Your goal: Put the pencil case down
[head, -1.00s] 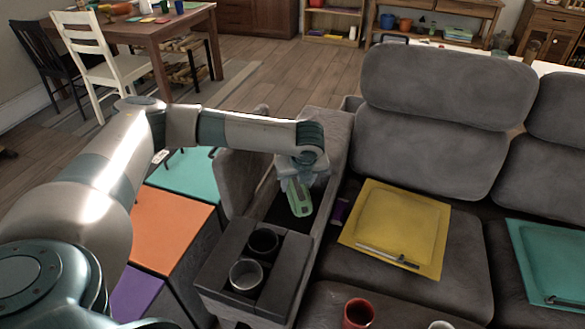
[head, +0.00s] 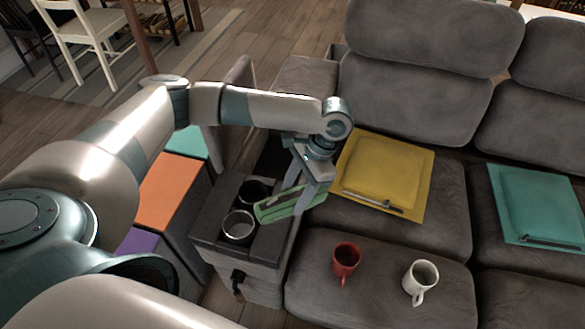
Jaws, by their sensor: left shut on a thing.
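My left gripper (head: 298,198) is shut on a green pencil case (head: 285,206), which shows on both sides of the fingers. It holds the case tilted, over the right edge of the sofa's cup-holder console (head: 212,230). I cannot tell whether the case touches the console. Part of the case is hidden behind the fingers. My right gripper is not in view.
Two cup holders sit beside the case. A red mug (head: 346,260) and a white mug (head: 420,280) stand on the sofa seat. A yellow folder (head: 385,170) and a teal folder (head: 535,205) lie farther back. Bare seat (head: 320,222) shows right of the case.

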